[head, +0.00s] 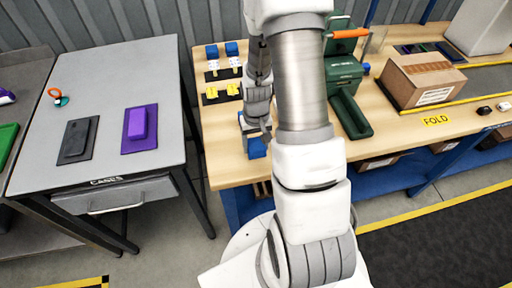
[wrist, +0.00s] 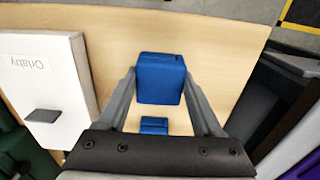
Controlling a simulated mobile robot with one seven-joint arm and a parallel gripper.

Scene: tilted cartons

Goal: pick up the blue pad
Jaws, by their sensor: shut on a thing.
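A blue pad (wrist: 161,78) is between the two grey fingers of my gripper (wrist: 160,90) in the wrist view, with a finger against each side. A smaller blue piece (wrist: 154,125) shows nearer the palm; I cannot tell whether it is part of the same pad. In the head view, my gripper (head: 254,128) is over the front left part of the wooden bench (head: 226,167), with the blue pad (head: 256,148) showing under it. My arm hides part of it. Two other blue pieces (head: 212,52) (head: 232,48) stand at the back left of the bench.
Yellow pieces (head: 211,93) sit on a dark strip behind my gripper. A green machine (head: 345,75) and a carton (head: 425,78) stand to the right. A grey table (head: 100,100) on the left bears a purple pad (head: 140,128) and a dark pad (head: 78,140).

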